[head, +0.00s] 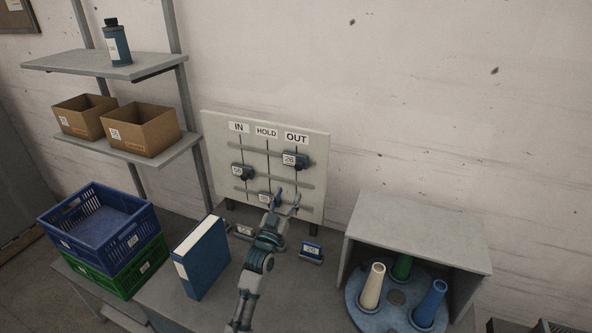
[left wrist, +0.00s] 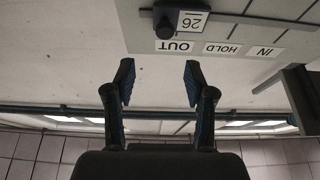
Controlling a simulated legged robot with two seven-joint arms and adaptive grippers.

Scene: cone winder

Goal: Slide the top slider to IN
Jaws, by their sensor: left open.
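The slider board (head: 222,140) stands upright at the wall, with IN, HOLD and OUT labels along its top. The top slider (head: 293,160), tagged 26, sits in the OUT column. In the left wrist view, which is upside down, the top slider (left wrist: 180,20) shows near the OUT label (left wrist: 175,46). The middle slider (head: 242,172) is in the IN column, and the bottom slider (head: 264,198) is in the HOLD column, partly hidden by my gripper. My left gripper (head: 287,198) is open and empty, below the top slider and apart from it. My right gripper is not in view.
A blue binder (head: 205,258) stands left of my arm. A small tagged block (head: 311,251) lies on the table at right. A grey housing (head: 420,232) with cones on a blue turntable (head: 365,310) is further right. Blue and green crates (head: 140,235) stand left.

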